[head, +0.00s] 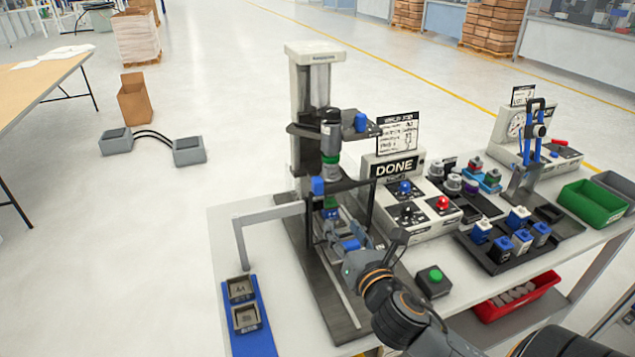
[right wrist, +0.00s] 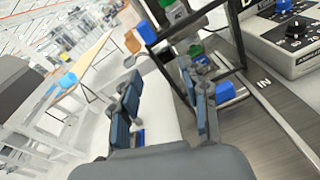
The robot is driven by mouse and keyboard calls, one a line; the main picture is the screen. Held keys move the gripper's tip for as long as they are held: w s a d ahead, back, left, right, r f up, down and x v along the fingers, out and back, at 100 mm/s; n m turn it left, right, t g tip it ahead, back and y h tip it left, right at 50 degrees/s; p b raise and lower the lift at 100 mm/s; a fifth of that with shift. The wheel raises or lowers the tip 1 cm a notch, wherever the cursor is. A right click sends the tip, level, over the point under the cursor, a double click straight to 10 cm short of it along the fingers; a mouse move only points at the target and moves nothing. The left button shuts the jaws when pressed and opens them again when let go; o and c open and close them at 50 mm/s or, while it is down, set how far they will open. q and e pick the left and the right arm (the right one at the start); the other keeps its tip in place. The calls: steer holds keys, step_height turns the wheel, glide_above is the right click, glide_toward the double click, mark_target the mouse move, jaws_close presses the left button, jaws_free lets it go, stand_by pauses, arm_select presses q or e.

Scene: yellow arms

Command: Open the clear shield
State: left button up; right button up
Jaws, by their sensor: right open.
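The press (head: 298,110) stands at the left end of the bench. A dark frame (head: 367,197) sits at its front, around the lower tooling; it also shows in the right wrist view (right wrist: 146,24). I take this frame to be that of the clear shield; the clear panel itself is hard to make out. My right gripper (head: 350,256) is at the lower front of the press, close to the frame. In the right wrist view its two fingers (right wrist: 168,105) are wide apart with nothing between them. I cannot tell whether a finger touches the frame. My left gripper is not in view.
Right of the press are a control box (head: 398,225) marked DONE and a green-button box (head: 433,281). A dark tray (head: 487,259) of blue-and-white parts and a green bin (head: 592,207) stand further right. A blue strip (head: 258,333) with two small trays lies at front left.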

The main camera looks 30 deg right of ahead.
mark_target(319, 186)
steer(key=w+d+n+p, duration=0.1)
steer(key=w, duration=0.3)
steer(key=w+d+r+n+p, duration=0.1)
steer(key=w, duration=0.4)
steer(key=w+d+r+n+t+p, duration=0.1)
steer(key=w, duration=0.4)
steer(key=shift+w+r+n+y, duration=0.2)
steer(key=shift+n+y, duration=0.1)
jaws_close()
